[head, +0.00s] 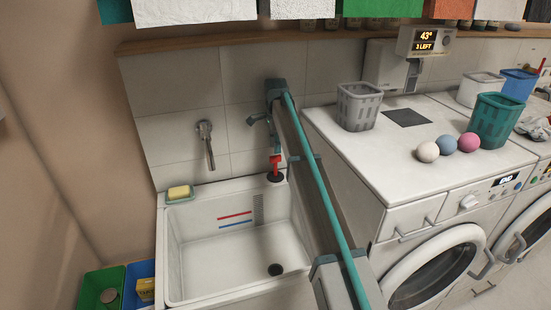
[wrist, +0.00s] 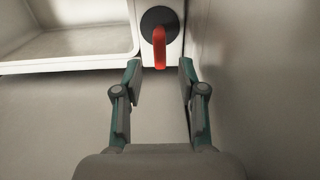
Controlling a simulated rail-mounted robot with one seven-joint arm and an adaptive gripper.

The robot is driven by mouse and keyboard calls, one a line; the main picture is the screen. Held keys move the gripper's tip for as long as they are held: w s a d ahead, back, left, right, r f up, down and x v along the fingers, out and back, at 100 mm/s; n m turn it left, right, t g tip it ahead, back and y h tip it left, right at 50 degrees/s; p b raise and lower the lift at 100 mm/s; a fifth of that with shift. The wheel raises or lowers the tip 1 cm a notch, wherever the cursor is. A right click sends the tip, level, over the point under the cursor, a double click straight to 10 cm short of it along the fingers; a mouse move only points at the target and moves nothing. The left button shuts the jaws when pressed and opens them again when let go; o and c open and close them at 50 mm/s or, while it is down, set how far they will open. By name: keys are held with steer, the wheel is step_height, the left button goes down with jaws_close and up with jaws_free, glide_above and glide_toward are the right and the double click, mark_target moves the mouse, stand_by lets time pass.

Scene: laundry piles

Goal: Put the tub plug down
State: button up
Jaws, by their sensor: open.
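The tub plug is a black disc with a red upright handle (head: 276,163). It rests on the back right ledge of the white tub (head: 182,266). In the wrist view the plug (wrist: 153,22) lies just beyond my fingertips, its red handle reaching toward the gap between them. My gripper (wrist: 160,72) is open, with a finger on each side and clear space beside the handle. In the head view my gripper (head: 273,142) hangs above the plug, partly hidden by my arm. The black drain hole (head: 275,269) in the tub floor is uncovered.
A yellow soap on a green dish (head: 181,197) sits on the tub's back left corner. A wall tap (head: 206,143) is above the tub. The washer (head: 375,160) stands right, carrying a grey basket (head: 358,107), three balls (head: 448,145) and a teal basket (head: 495,119).

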steer(key=shift+r+b, duration=0.3)
steer(key=shift+r, duration=1.9)
